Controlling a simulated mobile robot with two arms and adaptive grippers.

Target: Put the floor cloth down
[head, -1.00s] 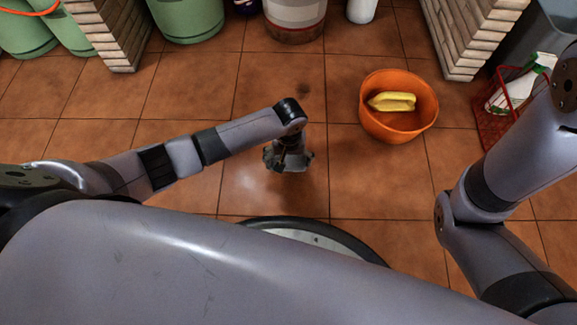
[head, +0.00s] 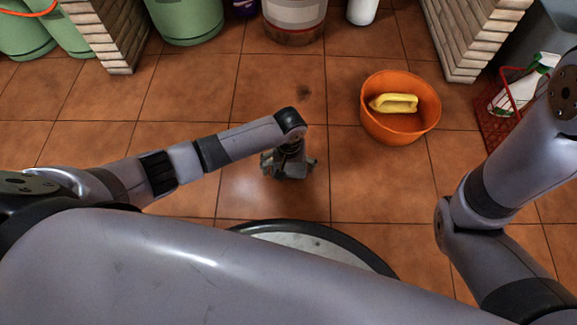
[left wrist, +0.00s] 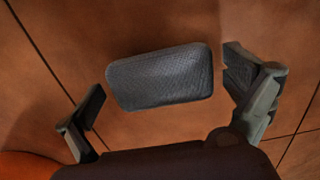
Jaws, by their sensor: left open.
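The floor cloth is a grey, textured, folded pad (left wrist: 160,77) in the left wrist view, between my left gripper's two spread fingers. Bare floor shows between it and each finger, so neither finger touches it. It appears to lie on the tiles, but its exact height is hard to tell. My left gripper (head: 288,168) is open and points down over the floor, left of the orange tub. In the head view the gripper mostly hides the cloth. My right arm shows at the right, but its gripper is out of frame.
An orange tub (head: 378,124) with a yellow item (head: 393,103) in it stands right of my left gripper. A red basket (head: 494,128) with a spray bottle (head: 525,84) is at the far right. Brick pillars and green containers (head: 186,20) line the back. Tiles around the gripper are clear.

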